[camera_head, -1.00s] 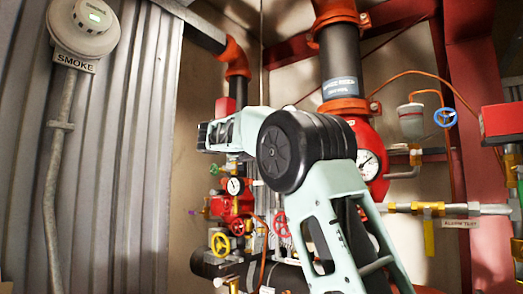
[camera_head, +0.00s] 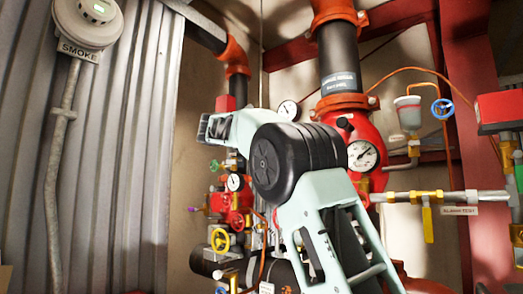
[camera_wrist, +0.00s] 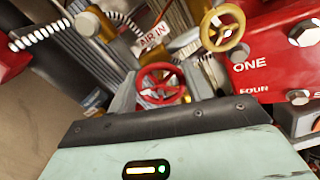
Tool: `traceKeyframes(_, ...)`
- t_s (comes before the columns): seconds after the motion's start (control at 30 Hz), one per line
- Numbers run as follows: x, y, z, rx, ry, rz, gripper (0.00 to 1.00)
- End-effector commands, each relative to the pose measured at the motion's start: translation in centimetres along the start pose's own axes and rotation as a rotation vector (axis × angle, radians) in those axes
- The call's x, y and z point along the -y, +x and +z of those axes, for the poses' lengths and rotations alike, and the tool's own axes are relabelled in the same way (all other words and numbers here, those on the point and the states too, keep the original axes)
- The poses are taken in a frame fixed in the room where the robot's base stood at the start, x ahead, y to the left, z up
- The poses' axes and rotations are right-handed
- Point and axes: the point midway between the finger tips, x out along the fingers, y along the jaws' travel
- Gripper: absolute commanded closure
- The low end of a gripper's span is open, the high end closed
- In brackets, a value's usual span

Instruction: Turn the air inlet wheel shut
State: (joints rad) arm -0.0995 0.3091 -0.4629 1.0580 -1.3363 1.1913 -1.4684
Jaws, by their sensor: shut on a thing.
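In the wrist view, a small red handwheel (camera_wrist: 163,97) sits just below a white tag reading "AIR IN" (camera_wrist: 153,38). My gripper (camera_wrist: 164,80) has its grey fingers on the left and right of this red wheel and is shut on it. The green-grey gripper body covers the lower part of that view, so what lies below the wheel is hidden. In the head view, my arm hides the gripper and this wheel.
A yellow handwheel (camera_wrist: 223,28) is close by at upper right in the wrist view, beside a red housing (camera_wrist: 285,55). The head view shows a yellow wheel (camera_head: 220,240), a gauge (camera_head: 363,155) and a blue wheel (camera_head: 443,108). Pipes crowd around my arm.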

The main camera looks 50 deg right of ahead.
Motion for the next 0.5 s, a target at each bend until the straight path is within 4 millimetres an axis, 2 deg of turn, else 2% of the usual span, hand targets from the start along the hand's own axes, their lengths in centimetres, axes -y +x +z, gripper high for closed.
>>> traceKeyframes(0.5,0.20,-0.06,-0.25,0.001,0.494,0.002,0.73)
